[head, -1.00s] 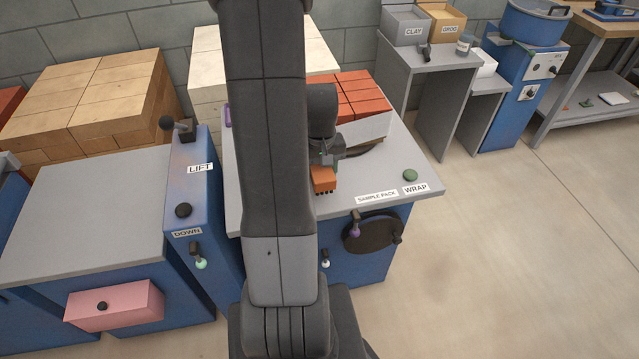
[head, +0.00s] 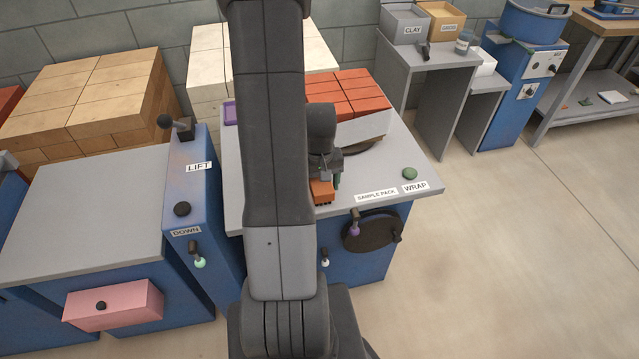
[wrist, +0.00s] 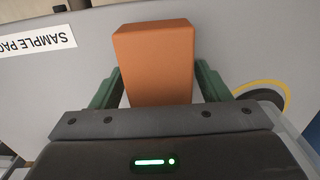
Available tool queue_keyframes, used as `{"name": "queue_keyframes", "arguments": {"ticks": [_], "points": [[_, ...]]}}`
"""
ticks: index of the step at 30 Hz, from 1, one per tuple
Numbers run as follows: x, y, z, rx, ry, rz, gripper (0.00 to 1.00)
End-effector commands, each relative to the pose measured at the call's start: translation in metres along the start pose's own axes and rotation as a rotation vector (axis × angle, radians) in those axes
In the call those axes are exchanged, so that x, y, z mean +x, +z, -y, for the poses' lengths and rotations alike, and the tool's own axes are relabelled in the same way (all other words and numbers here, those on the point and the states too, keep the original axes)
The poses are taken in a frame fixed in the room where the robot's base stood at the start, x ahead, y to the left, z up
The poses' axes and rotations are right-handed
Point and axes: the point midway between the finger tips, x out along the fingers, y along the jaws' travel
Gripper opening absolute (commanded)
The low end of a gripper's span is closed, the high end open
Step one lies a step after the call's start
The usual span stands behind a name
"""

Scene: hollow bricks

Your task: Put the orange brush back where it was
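The orange brush (head: 321,190) is at the front of the grey bench top, left of the SAMPLE PACK label, with its dark bristles down at the surface. In the wrist view its orange block (wrist: 155,65) stands between my two green fingers. My gripper (wrist: 158,85) looks open around the brush, with slim gaps beside the block near the finger bases; the fingertips are partly hidden. In the head view, my gripper (head: 325,182) is directly over the brush, and one green finger shows at its right. My arm hides the bench to the left.
A pack of red bricks with a pale side (head: 362,128) stands behind my gripper on a dark round plate. A green button (head: 409,173) and the WRAP label (head: 415,188) are to the right. A purple item (head: 230,114) lies at the back left. The bench's front edge is close.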

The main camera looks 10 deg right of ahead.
Motion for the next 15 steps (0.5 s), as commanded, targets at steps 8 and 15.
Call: {"name": "queue_keyframes", "arguments": {"ticks": [8,15], "points": [[-0.001,0.0,0.0,0.0,0.0,0.0,0.71],[-0.021,-0.001,0.0,0.0,0.001,-0.005,0.71]]}}
